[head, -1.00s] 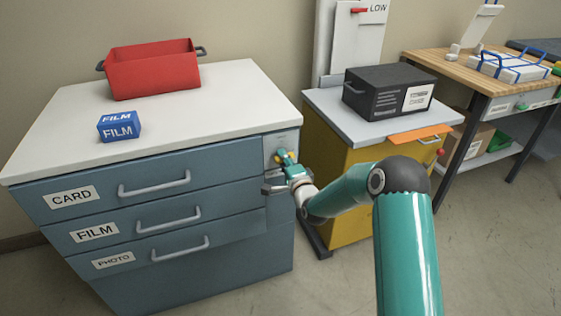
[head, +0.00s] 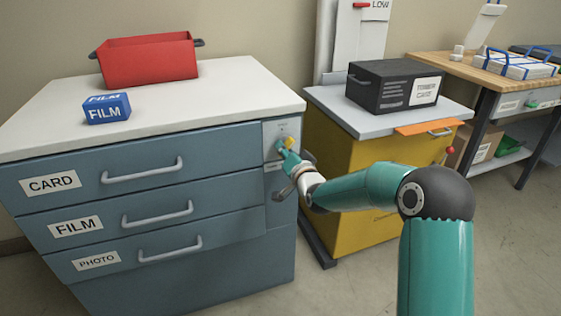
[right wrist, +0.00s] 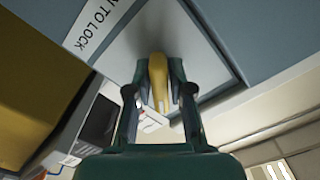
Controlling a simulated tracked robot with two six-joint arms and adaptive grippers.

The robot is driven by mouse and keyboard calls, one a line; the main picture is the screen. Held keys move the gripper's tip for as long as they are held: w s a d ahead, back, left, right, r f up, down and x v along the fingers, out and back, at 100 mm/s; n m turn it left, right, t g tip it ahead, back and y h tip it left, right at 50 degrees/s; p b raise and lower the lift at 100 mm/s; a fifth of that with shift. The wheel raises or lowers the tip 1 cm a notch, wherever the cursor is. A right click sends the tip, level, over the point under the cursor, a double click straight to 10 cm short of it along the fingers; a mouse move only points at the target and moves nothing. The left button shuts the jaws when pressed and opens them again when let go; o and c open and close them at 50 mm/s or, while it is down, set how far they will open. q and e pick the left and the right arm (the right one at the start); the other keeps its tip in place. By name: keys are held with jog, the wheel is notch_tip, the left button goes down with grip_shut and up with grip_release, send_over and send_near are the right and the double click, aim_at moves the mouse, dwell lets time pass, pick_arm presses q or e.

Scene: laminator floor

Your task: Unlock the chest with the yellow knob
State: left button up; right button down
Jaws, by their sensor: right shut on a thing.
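The chest (head: 150,258) is blue-grey with a white top and drawers labelled CARD, FILM and PHOTO. The yellow knob (head: 289,142) is on a light plate at the chest's upper right front. It also shows in the right wrist view (right wrist: 157,75), between the fingers. My right gripper (head: 283,147) is shut on the knob, with a finger on each side of it. Part of the words "TO LOCK" shows on a label (right wrist: 95,27) beside it. My left gripper is not in view.
A red bin (head: 150,62) and a blue FILM box (head: 106,109) stand on the chest top. A yellow cabinet (head: 345,190) with a black box (head: 392,85) on it stands right of the chest. A wooden bench (head: 480,72) is farther right.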

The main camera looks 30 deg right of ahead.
jog(key=n+b, duration=0.1)
jog(key=n, duration=0.1)
jog(key=d+r+n+b, duration=0.1)
jog(key=n+b, duration=0.2)
jog(key=n, duration=0.1)
jog(key=shift+a+r+n, duration=0.1)
jog(key=shift+a+n, duration=0.05)
jog(key=shift+n, duration=0.15)
jog(key=shift+w+a+r+n+b, duration=0.1)
jog(key=shift+n+b, duration=0.4)
jog(key=shift+n, duration=0.3)
jog(key=shift+a, duration=0.1)
jog(key=c, duration=1.5)
grip_release()
jog(key=o, duration=0.4)
jog(key=shift+w+f, duration=0.25)
jog(key=shift+f, duration=0.15)
